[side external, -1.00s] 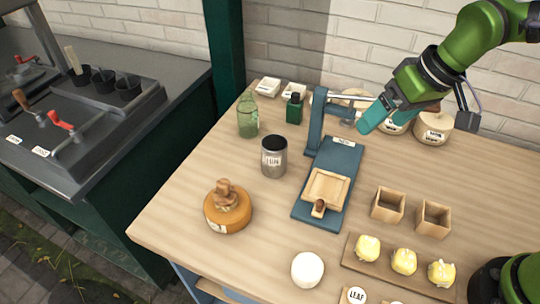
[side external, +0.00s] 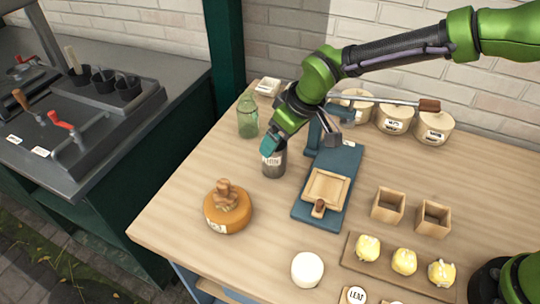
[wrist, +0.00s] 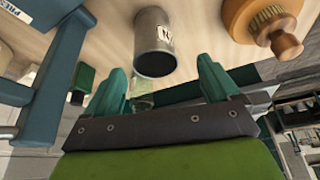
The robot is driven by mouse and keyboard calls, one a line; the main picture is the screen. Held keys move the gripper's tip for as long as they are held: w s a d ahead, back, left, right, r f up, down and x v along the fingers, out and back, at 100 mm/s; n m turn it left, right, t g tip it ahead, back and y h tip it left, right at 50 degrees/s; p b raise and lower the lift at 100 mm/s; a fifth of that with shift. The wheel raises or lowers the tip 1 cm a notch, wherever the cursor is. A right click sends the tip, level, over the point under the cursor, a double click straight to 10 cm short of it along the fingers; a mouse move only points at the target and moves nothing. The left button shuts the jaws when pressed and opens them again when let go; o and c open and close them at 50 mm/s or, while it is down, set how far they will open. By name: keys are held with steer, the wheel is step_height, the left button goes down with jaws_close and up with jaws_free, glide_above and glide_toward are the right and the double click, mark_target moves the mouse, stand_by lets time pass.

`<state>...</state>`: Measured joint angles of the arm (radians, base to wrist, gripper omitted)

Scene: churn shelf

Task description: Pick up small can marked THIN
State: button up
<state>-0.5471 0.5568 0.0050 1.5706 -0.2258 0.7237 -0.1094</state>
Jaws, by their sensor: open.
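The small grey metal can (side external: 273,165) stands upright on the wooden table, left of the blue press. Its white label is partly covered by my gripper, and its lettering is too small to read surely. My gripper (side external: 271,142) is at the can's top in the side view. In the wrist view the can (wrist: 154,42) appears beyond the two teal fingertips, centred between them, with a dark top facing the camera. My gripper (wrist: 163,77) is open, with nothing held; the can looks clear of both fingers there.
The blue press (side external: 343,165) stands close right of the can. An orange round block with a wooden knob (side external: 228,208) is in front-left. A green glass bottle (side external: 248,118) is behind-left. A green box (wrist: 82,82) shows in the wrist view. Table between can and orange block is bare.

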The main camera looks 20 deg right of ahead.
mark_target(274, 157)
steer(key=x, duration=0.7)
steer(key=shift+w+d+f, duration=0.15)
steer(key=shift+w+d, duration=0.1)
steer(key=shift+d, duration=0.05)
steer(key=shift+c, duration=0.2)
steer(key=c, duration=1.1)
steer(key=shift+o, duration=0.2)
